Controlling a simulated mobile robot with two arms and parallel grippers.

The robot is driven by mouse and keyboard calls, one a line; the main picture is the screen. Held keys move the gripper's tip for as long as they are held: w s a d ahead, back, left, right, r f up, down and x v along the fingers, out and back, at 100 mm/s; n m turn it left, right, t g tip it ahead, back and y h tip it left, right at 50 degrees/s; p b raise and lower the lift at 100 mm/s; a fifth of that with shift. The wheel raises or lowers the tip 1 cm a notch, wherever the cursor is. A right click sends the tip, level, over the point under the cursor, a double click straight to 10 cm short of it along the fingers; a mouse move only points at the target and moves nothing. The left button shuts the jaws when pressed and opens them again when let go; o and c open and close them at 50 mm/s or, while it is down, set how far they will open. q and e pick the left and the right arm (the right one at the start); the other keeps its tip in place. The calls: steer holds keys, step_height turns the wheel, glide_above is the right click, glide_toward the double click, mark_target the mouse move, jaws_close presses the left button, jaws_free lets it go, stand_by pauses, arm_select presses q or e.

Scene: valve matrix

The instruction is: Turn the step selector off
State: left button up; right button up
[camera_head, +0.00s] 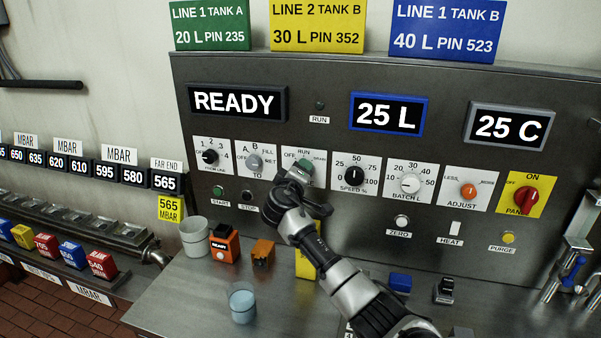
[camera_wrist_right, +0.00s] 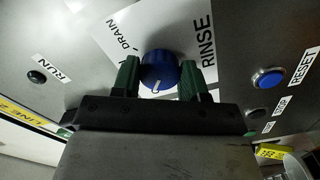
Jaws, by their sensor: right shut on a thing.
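The step selector is a blue knob (camera_wrist_right: 160,66) on a white card (camera_wrist_right: 118,40) lettered DRAIN and RINSE in the right wrist view. My right gripper (camera_wrist_right: 160,82) has its green fingers on both sides of the knob, shut on it. A white mark shows on the knob's near side; the lettering it faces is hidden by the gripper. My left gripper is out of view.
Neighbouring dials include the A/B selector (camera_head: 254,162) and the speed knob (camera_head: 354,176). A blue RESET button (camera_wrist_right: 268,78) is near the gripper. Cups and blocks, including an orange block (camera_head: 263,254), stand on the counter (camera_head: 190,300) below.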

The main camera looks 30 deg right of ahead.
steer(key=shift+f, duration=0.1)
stand_by(0.4)
steer(key=o, duration=0.9)
steer(key=b+v, duration=0.3)
steer(key=v, duration=0.8)
